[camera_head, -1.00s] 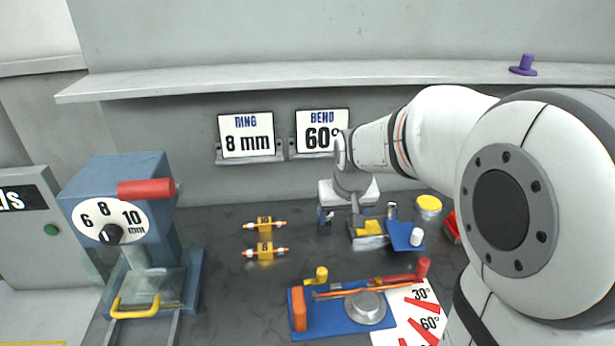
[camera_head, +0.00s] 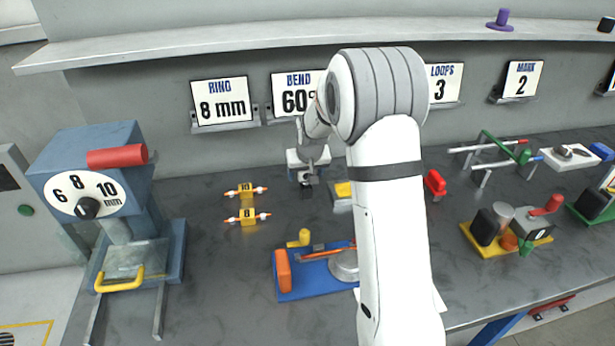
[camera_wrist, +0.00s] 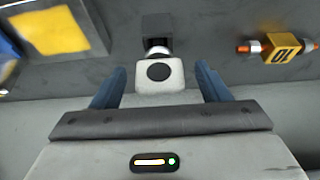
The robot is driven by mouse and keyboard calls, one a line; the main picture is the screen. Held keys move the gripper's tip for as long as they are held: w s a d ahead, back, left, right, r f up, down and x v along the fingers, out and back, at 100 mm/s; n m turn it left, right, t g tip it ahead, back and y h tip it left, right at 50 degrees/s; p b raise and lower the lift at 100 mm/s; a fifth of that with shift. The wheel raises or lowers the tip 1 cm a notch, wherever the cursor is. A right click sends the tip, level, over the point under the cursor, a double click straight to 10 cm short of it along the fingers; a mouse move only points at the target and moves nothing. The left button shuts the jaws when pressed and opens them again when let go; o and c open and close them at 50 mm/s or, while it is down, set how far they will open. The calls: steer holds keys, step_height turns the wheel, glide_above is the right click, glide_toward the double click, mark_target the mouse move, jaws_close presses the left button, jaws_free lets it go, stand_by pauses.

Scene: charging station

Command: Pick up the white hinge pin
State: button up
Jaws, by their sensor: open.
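In the wrist view, a white square-headed piece with a black dot (camera_wrist: 146,78), which I take for the white hinge pin, lies between my fingers with a gap on both sides. A short silvery neck joins it to a dark block (camera_wrist: 157,28). My gripper (camera_wrist: 160,70) is open, with one blue finger on each side of the white head. In the head view my gripper (camera_head: 306,180) is low over the back of the bench; the pin cannot be made out there.
Two yellow spools, marked 10 (camera_head: 246,189) and 8 (camera_head: 248,216), lie to the left. A blue bending fixture (camera_head: 300,294) stands in front, partly hidden by my arm. A blue press (camera_head: 110,170) stands far left. The sign shelf runs behind.

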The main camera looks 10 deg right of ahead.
steer(key=shift+x, duration=1.1)
steer(key=c, duration=1.1)
